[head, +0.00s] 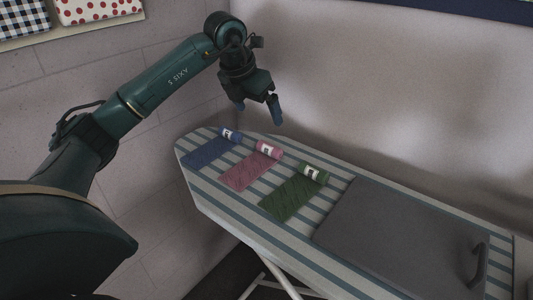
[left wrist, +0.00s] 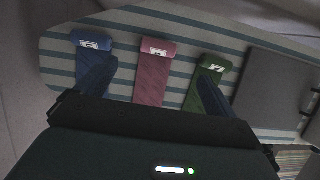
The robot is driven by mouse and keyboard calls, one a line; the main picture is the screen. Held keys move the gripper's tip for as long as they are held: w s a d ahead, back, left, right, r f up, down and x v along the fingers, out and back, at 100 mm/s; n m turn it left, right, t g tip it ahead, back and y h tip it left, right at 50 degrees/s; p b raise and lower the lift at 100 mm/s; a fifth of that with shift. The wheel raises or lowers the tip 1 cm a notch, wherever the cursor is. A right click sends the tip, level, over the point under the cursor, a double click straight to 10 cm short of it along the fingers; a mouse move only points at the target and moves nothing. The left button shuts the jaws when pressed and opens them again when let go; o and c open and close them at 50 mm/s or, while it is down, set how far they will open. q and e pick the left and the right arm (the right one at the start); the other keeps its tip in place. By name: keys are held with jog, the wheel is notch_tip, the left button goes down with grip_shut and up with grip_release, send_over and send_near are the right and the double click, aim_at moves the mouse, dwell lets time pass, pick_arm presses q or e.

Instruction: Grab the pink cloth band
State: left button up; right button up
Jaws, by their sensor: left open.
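The pink cloth band (head: 251,171) lies partly unrolled on the striped ironing board (head: 215,195), its rolled end with a white label at the far side. In the left wrist view the pink band (left wrist: 152,82) lies between my two fingers, some way beyond them. A blue band (head: 208,152) lies to its left and a green band (head: 292,197) to its right. My left gripper (head: 261,110) is open and empty, in the air above the far side of the board. In the left wrist view its fingers overlap the blue band (left wrist: 91,41) and green band (left wrist: 214,66). My right gripper is not seen.
A dark grey flat panel (head: 385,235) with a handle (head: 479,262) covers the right part of the board. Walls stand close behind and to the left. The air above the bands is clear.

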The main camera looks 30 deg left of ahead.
pick_arm(q)
send_over(269, 145)
jog(key=s, duration=0.2)
jog(key=f, duration=0.7)
jog(key=shift+a, duration=0.25)
jog(key=shift+x, duration=2.7)
jog(key=shift+s+d, duration=0.1)
jog(key=shift+d, duration=0.05)
jog(key=shift+c, duration=0.3)
jog(key=c, duration=1)
